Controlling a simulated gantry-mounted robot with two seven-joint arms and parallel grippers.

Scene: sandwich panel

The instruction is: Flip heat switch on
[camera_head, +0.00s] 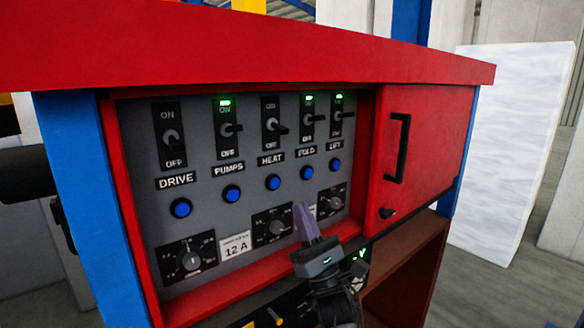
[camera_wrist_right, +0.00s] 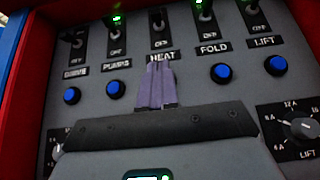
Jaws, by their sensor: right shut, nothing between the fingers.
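The HEAT switch (camera_head: 272,125) is a small dark toggle on the grey panel, between the PUMPS and FOLD switches. No green lamp is lit above it in the head view, and its lever looks tilted toward OFF. The switch also shows at the top of the wrist view (camera_wrist_right: 158,22). My right gripper (camera_head: 304,212) is in front of the panel's lower part, below and right of the HEAT switch, with its purple fingers closed together and empty. In the wrist view its fingertips (camera_wrist_right: 160,68) overlap the HEAT label. My left gripper cannot be made out.
Green lamps are lit at the PUMPS switch (camera_head: 230,128), FOLD switch (camera_head: 311,117) and LIFT switch (camera_head: 341,115); the DRIVE switch (camera_head: 170,138) is unlit. Blue buttons and dials lie below. A red overhang (camera_head: 240,45) juts out above. A handled red door (camera_head: 430,150) stands right.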

